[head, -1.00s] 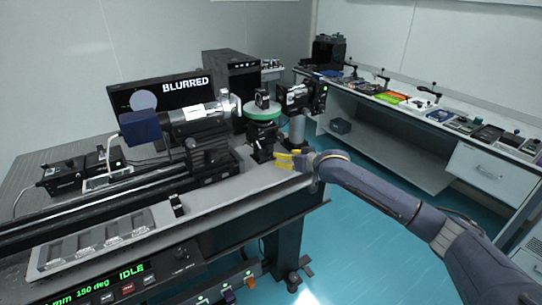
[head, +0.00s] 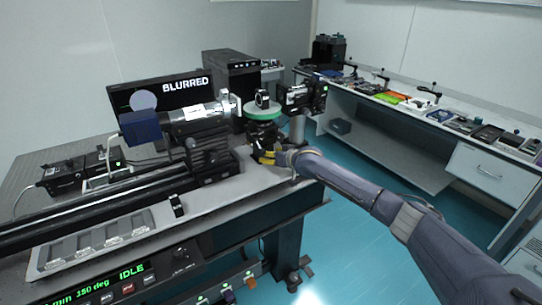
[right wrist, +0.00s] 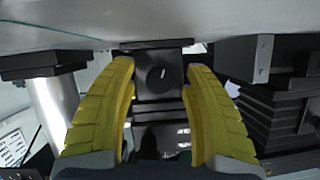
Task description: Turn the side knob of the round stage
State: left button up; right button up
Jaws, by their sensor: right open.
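The round stage (head: 264,113) has a green rim and stands on a black mount at the table's right end. A small black-framed part (head: 262,99) sits on top of it. The side knob (right wrist: 158,77) is a dark disc with a short white mark, on a black block in the right wrist view. My right gripper (head: 264,157) is low at the front of the stage mount, its yellow fingers partly hidden in the head view. In the right wrist view its fingers are open, one on each side of the knob, with visible gaps. My left gripper is not in view.
A silver-and-blue camera tube (head: 190,115) on a black rail stands left of the stage. A monitor (head: 160,95) behind reads BLURRED. Another black device (head: 303,97) stands right of the stage, near a grey post (head: 298,130). The table front has an IDLE display.

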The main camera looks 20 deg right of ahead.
grip_shut()
dwell(0.5)
jog(key=shift+a+f, duration=0.1)
jog(key=shift+f, duration=0.05)
jog(key=shift+n+h, duration=0.6)
jog(key=shift+n, duration=0.2)
jog(key=shift+s+n+t+h, duration=0.1)
jog(key=shift+n+t+h, duration=0.4)
jog(key=shift+n+h, duration=0.6)
jog(key=shift+f+n, duration=0.1)
jog(key=shift+n, duration=0.2)
grip_release()
